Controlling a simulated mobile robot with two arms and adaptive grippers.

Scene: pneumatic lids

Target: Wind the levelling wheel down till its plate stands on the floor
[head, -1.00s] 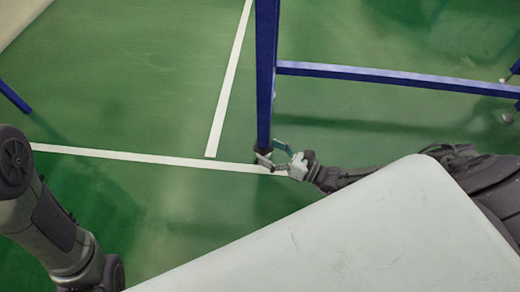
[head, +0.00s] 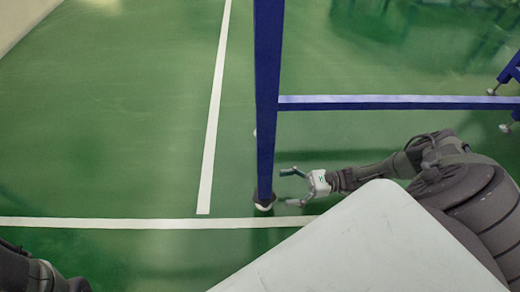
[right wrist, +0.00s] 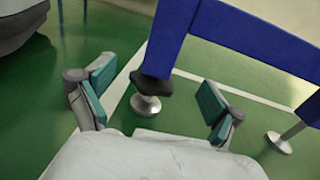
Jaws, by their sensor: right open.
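The levelling wheel (head: 263,197) is a dark knob at the bottom of the blue leg (head: 266,130). It shows larger in the right wrist view (right wrist: 153,84). Below it is a pale metal plate (right wrist: 146,105) on a short stem; only a bit of the plate (head: 264,207) shows in the head view. I cannot tell whether the plate touches the floor. My right gripper (head: 287,187) is open and empty, just right of the wheel and apart from it. In the right wrist view the wheel sits ahead, between the spread fingers. My left gripper is out of view.
A blue crossbar (head: 400,102) runs right from the leg. Another foot (right wrist: 280,143) stands on a longer stem at the right of the wrist view. A pale slanted panel (head: 350,245) covers the head view's lower right. Green floor with white lines is clear left of the leg.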

